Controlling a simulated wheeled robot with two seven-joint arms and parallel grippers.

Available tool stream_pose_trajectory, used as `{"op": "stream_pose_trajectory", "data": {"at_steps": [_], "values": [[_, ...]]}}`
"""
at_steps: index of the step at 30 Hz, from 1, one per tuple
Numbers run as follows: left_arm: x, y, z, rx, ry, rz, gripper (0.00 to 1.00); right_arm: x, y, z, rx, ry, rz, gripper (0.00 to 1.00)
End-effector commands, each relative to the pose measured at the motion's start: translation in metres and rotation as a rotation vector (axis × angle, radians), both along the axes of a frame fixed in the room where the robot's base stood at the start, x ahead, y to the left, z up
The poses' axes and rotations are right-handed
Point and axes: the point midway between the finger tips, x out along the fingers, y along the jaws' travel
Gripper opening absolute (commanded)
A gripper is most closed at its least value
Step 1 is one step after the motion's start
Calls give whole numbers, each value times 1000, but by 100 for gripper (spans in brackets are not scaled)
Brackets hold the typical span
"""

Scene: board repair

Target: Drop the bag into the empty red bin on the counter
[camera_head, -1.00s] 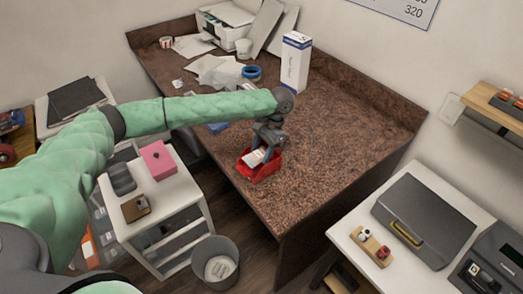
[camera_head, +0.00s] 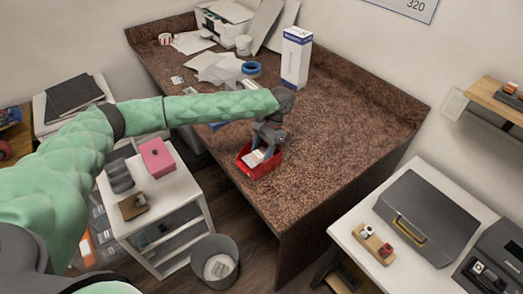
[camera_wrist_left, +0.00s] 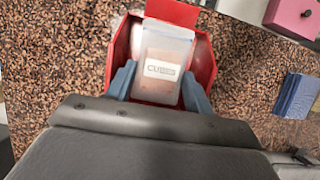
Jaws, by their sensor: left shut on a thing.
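The red bin (camera_head: 262,170) stands on the brown speckled counter (camera_head: 330,130), near its front edge. My left gripper (camera_head: 259,152) points down into the bin. In the left wrist view the left gripper (camera_wrist_left: 160,88) is shut on a pale, see-through bag (camera_wrist_left: 163,50) with a label, one blue finger on each side. The bag is inside the outline of the red bin (camera_wrist_left: 203,65), between its walls. I cannot tell whether the bag touches the bin's floor. The bag (camera_head: 256,158) also shows at the bin's opening in the head view. My right gripper is not in view.
A tall white box (camera_head: 296,58), blue tape (camera_head: 251,69), papers and a printer stand farther back on the counter. A white cart with a pink box (camera_head: 157,158) and a grey waste bin (camera_head: 215,262) stand left of the counter. The counter's right part is clear.

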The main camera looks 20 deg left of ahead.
Motion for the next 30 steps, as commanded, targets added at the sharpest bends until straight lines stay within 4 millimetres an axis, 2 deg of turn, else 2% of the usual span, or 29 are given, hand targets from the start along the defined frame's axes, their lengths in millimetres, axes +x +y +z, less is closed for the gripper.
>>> {"op": "stream_pose_trajectory", "data": {"at_steps": [13, 14, 17, 27, 30], "values": [[0, 0, 0, 0, 0, 0, 30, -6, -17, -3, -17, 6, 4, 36], [0, 0, 0, 0, 0, 0, 58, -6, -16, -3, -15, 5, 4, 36], [0, 0, 0, 0, 0, 0, 78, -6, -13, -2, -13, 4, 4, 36], [3, -2, 6, -1, -1, 0, 78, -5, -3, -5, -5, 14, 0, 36], [7, -5, 15, -1, -3, 0, 78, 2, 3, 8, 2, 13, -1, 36]]}}
